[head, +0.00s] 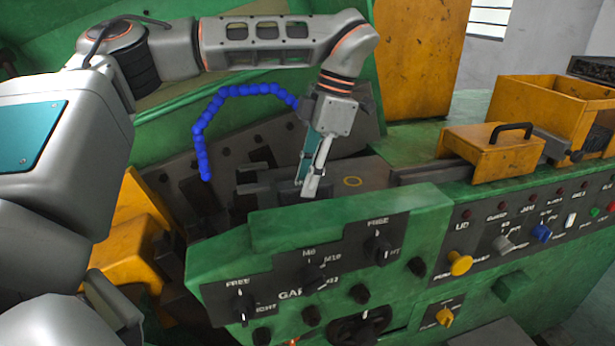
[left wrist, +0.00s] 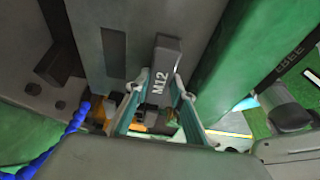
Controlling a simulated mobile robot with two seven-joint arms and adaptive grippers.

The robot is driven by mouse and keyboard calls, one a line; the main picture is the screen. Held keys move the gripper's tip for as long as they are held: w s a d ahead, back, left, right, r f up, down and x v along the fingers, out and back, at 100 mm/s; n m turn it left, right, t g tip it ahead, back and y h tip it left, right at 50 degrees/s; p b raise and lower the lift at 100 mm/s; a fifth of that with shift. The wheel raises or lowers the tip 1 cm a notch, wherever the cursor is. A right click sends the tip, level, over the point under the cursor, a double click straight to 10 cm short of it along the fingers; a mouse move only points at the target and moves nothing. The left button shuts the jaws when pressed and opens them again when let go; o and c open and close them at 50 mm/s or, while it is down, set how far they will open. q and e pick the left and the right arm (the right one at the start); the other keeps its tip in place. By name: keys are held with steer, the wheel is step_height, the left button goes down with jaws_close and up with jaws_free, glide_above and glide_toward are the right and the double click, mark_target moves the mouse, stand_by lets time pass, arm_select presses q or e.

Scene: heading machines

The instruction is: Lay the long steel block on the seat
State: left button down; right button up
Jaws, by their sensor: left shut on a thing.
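My left gripper (head: 312,188) reaches down over the dark machine bed behind the green control panel. In the left wrist view, its two fingers (left wrist: 161,88) are closed on the sides of a long grey steel block (left wrist: 166,64) marked M12. The block's far end points away from the gripper, between dark grey machine parts. In the head view the block is mostly hidden by the fingers and the panel edge. The dark bed (head: 375,172) has a yellow ring mark. I cannot clearly make out the seat or whether the block touches it. My right gripper is not in view.
The green control panel (head: 222,262) with knobs stands just in front of the gripper. A blue segmented hose (head: 203,150) curves close on the left. A yellow block with a black handle (head: 490,150) and an open yellow bin (head: 545,100) are at the right.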

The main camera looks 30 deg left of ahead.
arm_select(q)
steer(key=c, duration=1.7)
jaws_free()
steer(key=shift+f, duration=0.15)
steer(key=v, duration=1.2)
